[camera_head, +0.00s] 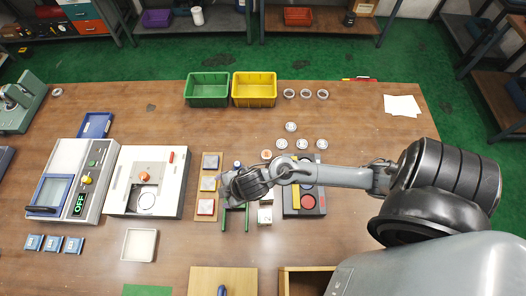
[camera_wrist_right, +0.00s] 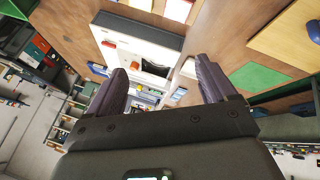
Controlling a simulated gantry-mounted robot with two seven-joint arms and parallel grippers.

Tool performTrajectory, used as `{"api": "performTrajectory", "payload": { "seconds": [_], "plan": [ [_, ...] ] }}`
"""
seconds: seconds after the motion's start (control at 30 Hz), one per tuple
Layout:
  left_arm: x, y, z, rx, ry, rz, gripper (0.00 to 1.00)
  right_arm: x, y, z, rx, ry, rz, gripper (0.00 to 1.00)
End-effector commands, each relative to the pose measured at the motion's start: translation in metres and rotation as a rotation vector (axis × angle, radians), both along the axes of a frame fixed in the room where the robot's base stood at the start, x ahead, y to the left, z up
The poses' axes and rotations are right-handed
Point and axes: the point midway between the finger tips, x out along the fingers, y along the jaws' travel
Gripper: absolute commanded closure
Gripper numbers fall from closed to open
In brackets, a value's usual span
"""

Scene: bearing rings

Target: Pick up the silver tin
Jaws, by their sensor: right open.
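Several small round silver pieces (camera_head: 302,144) lie on the table behind my right forearm in the head view. They are too small for me to tell which, if any, is the silver tin. My right gripper (camera_head: 230,187) is over the middle of the table, to the left of and nearer than these pieces. In the right wrist view the gripper (camera_wrist_right: 163,82) has its two dark fingers wide apart with nothing between them. No silver tin can be made out in the wrist view. My left gripper is in neither view.
A green bin (camera_head: 208,89) and a yellow bin (camera_head: 254,90) stand at the back. A wooden strip with pads (camera_head: 206,211) and a green-legged stand (camera_head: 223,219) are close to the gripper. A white machine (camera_head: 170,200) stands left. The front-right table is covered by my arm.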

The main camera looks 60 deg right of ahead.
Motion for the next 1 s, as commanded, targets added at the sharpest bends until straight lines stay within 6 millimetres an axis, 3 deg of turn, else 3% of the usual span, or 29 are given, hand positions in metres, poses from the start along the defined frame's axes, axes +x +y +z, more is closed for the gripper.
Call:
{"api": "performTrajectory", "payload": {
  "seconds": [0.03,0.17,0.27,0.3,0.4,0.5,0.6,0.73,1.0],
  "plan": [
    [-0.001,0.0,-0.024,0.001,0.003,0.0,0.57,0.011,-0.008,-0.03,-0.037,-0.007,0.069,0.16],
    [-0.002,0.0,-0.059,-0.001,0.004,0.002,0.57,0.03,-0.038,-0.086,-0.116,0.029,0.248,0.16],
    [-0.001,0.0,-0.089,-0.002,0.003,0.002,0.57,0.038,-0.086,-0.129,-0.177,0.112,0.362,0.16],
    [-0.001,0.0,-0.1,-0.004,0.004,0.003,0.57,0.039,-0.111,-0.143,-0.198,0.159,0.392,0.16],
    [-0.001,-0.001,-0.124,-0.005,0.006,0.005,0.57,0.034,-0.172,-0.162,-0.229,0.282,0.424,0.16],
    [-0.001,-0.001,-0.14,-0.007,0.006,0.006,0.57,0.024,-0.224,-0.167,-0.236,0.39,0.413,0.16],
    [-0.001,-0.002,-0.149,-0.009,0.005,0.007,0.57,0.014,-0.258,-0.164,-0.232,0.467,0.392,0.16],
    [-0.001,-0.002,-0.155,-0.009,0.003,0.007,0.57,0.005,-0.28,-0.165,-0.223,0.521,0.37,0.16],
    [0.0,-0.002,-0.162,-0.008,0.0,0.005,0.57,0.003,-0.284,-0.197,-0.218,0.532,0.366,0.16]
  ]
}}
